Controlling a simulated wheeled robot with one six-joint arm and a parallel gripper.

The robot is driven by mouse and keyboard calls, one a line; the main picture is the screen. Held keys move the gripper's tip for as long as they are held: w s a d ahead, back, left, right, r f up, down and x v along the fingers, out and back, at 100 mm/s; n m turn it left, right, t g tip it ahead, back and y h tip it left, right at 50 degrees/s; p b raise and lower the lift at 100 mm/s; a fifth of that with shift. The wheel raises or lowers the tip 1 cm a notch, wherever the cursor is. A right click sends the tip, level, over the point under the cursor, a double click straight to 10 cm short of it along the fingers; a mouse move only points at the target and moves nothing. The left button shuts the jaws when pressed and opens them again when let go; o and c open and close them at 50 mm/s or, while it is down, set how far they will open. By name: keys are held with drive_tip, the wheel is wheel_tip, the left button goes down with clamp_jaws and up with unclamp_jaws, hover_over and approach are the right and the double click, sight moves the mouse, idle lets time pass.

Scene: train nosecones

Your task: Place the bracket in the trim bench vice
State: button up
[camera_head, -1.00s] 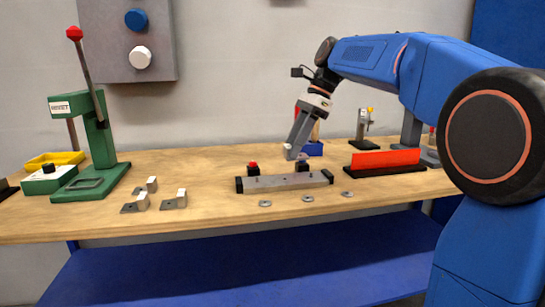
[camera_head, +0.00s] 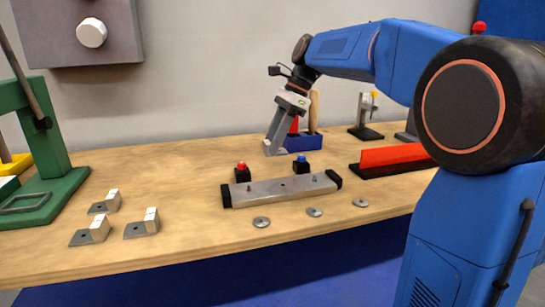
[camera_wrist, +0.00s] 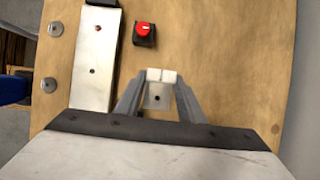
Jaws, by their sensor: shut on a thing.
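My gripper (camera_head: 274,147) is over the back of the bench in the head view, just left of a blue tool box. In the wrist view my gripper (camera_wrist: 158,95) is shut on a small grey bracket (camera_wrist: 157,97) with a pale upright end and a dark hole. The held bracket is hard to make out in the head view. Three similar brackets (camera_head: 105,202), (camera_head: 90,233), (camera_head: 142,226) lie at the front left of the bench. I cannot identify the trim bench vice for certain in either view.
Several washers (camera_head: 314,212) lie in front. A red strip (camera_head: 393,156), a small clamp (camera_head: 366,118) and a green press (camera_head: 45,165) flank it.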

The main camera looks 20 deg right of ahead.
drive_tip(key=shift+f, duration=2.35)
drive_tip(key=shift+f, duration=0.15)
drive_tip(key=o, duration=1.4)
drive_tip(key=shift+c, duration=0.2)
